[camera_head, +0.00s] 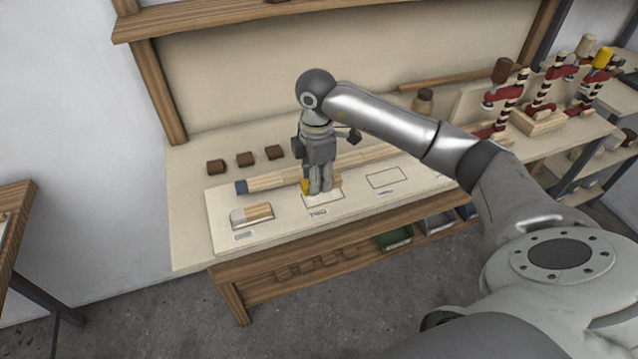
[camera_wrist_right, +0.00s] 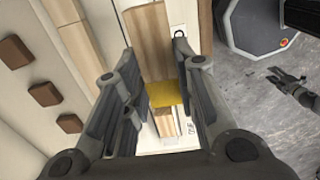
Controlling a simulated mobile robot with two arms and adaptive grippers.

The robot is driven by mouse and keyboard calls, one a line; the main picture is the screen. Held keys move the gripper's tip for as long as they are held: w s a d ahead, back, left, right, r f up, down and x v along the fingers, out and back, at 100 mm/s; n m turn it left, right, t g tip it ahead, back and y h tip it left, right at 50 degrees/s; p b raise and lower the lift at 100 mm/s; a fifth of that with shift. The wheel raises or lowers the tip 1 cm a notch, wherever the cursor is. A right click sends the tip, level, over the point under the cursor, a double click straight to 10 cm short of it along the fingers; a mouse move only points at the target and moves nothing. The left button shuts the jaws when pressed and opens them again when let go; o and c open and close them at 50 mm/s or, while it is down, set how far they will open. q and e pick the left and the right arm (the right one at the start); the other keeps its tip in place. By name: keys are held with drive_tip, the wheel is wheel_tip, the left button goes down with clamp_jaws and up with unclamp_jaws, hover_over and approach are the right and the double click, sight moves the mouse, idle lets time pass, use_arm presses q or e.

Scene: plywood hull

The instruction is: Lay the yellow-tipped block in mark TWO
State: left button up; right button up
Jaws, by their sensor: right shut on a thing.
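My right gripper (camera_head: 319,188) is shut on the yellow-tipped block (camera_head: 305,187), a pale wooden block with a yellow end. In the wrist view the block (camera_wrist_right: 150,45) lies between the fingers (camera_wrist_right: 162,75), its yellow end toward the bottom of the picture. The gripper points down over mark TWO (camera_head: 330,203), a thin outlined rectangle with a label in front. The fingers hide part of the mark. I cannot tell whether the block touches the board. My left gripper (camera_wrist_right: 280,80) shows small in the wrist view, fingers apart, over the floor.
A wooden block (camera_head: 259,212) lies in the outline left of mark TWO. An empty outline (camera_head: 387,178) lies to the right. A long blue-ended strip (camera_head: 270,181) runs behind the marks. Brown blocks (camera_head: 245,159) sit behind it. Red clamps (camera_head: 502,100) stand at the right.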

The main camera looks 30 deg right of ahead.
sight(319, 197)
drive_tip(key=f, duration=0.1)
drive_tip(key=w+d, duration=0.1)
drive_tip(key=f, duration=0.1)
drive_tip(key=shift+w+d+f, duration=0.25)
drive_tip(key=shift+w+f, duration=0.05)
wheel_tip(319, 197, down, 3)
drive_tip(key=shift+f+p, duration=0.1)
drive_tip(key=shift+p, duration=0.35)
use_arm(q)
drive_tip(key=shift+s+r, duration=0.4)
drive_tip(key=shift+r, duration=0.15)
use_arm(e)
drive_tip(key=shift+f, duration=0.15)
use_arm(q)
drive_tip(key=shift+f, duration=0.1)
use_arm(e)
drive_tip(key=o, duration=1)
